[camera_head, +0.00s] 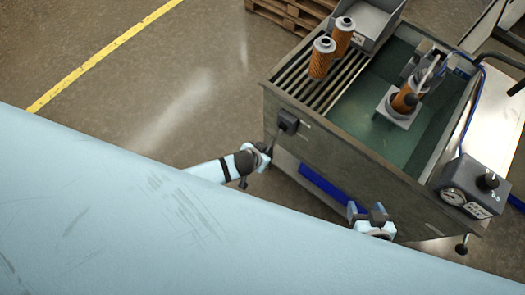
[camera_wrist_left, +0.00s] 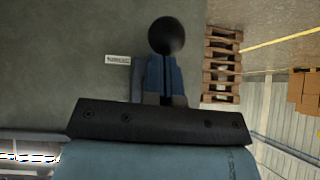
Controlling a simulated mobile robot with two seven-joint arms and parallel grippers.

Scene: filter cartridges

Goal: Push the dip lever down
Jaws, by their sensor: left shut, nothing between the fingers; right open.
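The dip lever's dark housing (camera_head: 288,122) is on the tank's outer wall, near its left corner. A round black knob (camera_wrist_left: 166,36) stands large in the left wrist view, just beyond my left gripper (camera_wrist_left: 166,99). The left gripper also shows in the head view (camera_head: 268,150), shut and empty just below the housing. Whether it touches the lever cannot be told; the lever's arm is mostly hidden. My right gripper (camera_head: 369,212) is open and empty, in front of the tank wall near the blue strip.
The tank (camera_head: 350,155) holds a slatted rack with two orange filter cartridges (camera_head: 320,60) and another cartridge (camera_head: 405,98) on a pale holder. A grey gauge box (camera_head: 472,187) is at the right corner. Pallets (camera_wrist_left: 222,62) stand beyond. Floor at left is clear.

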